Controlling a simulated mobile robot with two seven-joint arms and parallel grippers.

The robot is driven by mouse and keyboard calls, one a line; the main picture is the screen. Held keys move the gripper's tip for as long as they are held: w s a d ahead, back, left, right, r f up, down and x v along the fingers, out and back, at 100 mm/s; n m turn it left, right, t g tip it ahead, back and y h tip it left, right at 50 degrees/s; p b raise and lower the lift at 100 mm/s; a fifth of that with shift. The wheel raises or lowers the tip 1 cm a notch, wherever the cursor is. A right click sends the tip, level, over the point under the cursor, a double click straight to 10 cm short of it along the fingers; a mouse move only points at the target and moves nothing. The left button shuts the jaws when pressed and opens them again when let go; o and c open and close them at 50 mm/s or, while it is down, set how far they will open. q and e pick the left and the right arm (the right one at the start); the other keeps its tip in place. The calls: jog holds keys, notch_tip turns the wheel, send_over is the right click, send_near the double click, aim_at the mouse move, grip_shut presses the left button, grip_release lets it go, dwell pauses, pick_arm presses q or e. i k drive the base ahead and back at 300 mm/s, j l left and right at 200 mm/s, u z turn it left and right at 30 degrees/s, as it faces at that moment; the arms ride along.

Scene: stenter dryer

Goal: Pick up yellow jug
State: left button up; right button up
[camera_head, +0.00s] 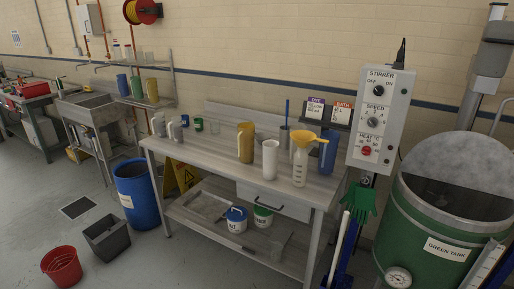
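A yellow jug (245,143) stands upright on the workbench (213,163), a little right of the bench's middle. Another yellow jug-like vessel (152,91) stands on the wall shelf at the back left, beside a green one (137,87) and a blue one (122,84). A white cylinder (270,159) stands just right of the bench's yellow jug. Neither of my grippers shows in the head view.
A bottle (300,172) with a yellow funnel (304,138) and a blue jug (327,152) stand at the bench's right. Grey jugs (158,124) are at its left. The stirrer control box (378,118) and green tank (440,240) are right. A blue barrel (137,195) stands left.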

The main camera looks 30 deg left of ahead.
aim_at(246, 130)
jog(key=i+j, duration=0.15)
jog(key=j, duration=0.3)
jog(key=i+j+z, duration=0.1)
jog(key=j, duration=0.4)
jog(key=i+j+z, duration=0.1)
jog(key=j, duration=0.35)
jog(key=i+j, duration=0.2)
jog(key=j, duration=0.3)
jog(key=i+j+z, duration=0.1)
jog(key=j, duration=0.4)
jog(key=i+j, duration=0.1)
jog(key=j, duration=0.4)
jog(key=z, duration=0.05)
